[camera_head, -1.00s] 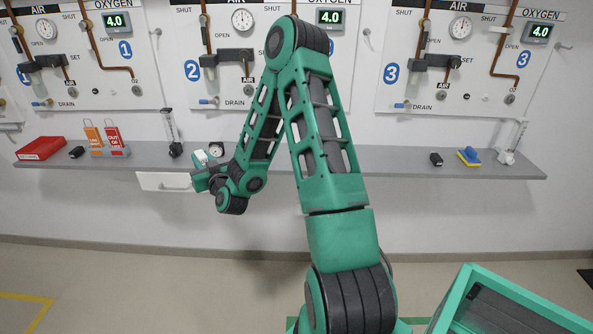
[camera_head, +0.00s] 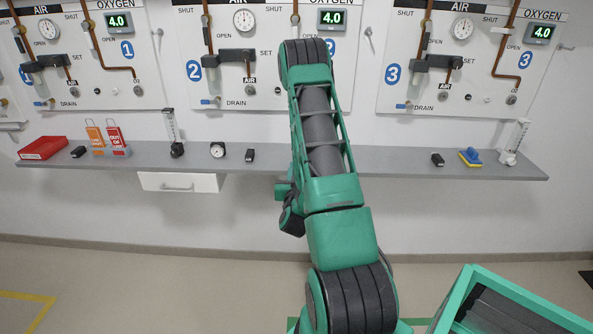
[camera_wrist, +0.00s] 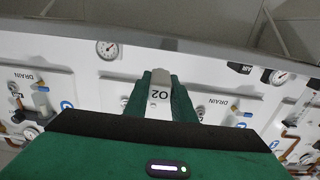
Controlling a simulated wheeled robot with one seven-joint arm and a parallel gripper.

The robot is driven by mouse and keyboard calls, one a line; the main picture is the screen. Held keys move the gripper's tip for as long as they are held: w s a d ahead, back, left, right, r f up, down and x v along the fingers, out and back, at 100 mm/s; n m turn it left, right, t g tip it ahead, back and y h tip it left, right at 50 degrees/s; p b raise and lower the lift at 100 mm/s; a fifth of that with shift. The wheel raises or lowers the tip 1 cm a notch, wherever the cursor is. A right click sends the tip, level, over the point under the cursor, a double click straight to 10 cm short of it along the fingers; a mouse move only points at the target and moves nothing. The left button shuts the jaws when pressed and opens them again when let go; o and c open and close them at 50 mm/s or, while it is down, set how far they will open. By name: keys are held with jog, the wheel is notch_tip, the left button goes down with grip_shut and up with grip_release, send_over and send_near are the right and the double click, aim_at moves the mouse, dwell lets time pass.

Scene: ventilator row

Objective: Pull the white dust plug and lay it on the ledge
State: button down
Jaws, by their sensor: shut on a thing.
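My gripper (camera_wrist: 172,95) shows in the wrist view with its green fingers closed around a white piece marked "O2" (camera_wrist: 159,92), which I take to be the white dust plug. The fingers cover its sides. In the head view my own arm hides the gripper and the plug, in front of the middle panel's right side. The grey ledge (camera_head: 400,170) runs along the wall below the panels. It also shows as a grey band across the top of the wrist view (camera_wrist: 180,42).
On the ledge stand a red tray (camera_head: 42,148), orange-red tags (camera_head: 106,137), a flowmeter (camera_head: 174,135), a round gauge (camera_head: 217,150) and a black block (camera_head: 250,155). A blue-yellow item (camera_head: 470,157) and another flowmeter (camera_head: 514,142) are at right. A white drawer (camera_head: 180,183) hangs below. The ledge's right-middle stretch looks clear.

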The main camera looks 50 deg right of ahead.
jog(key=x, duration=0.4)
jog(key=f+x, duration=0.1)
jog(key=x, duration=0.8)
jog(key=shift+w+d+f, duration=0.1)
jog(key=shift+w+f, duration=0.05)
jog(key=shift+f, duration=0.55)
jog(key=c, duration=1.4)
grip_release()
jog(key=v, duration=1)
jog(key=shift+a, duration=0.3)
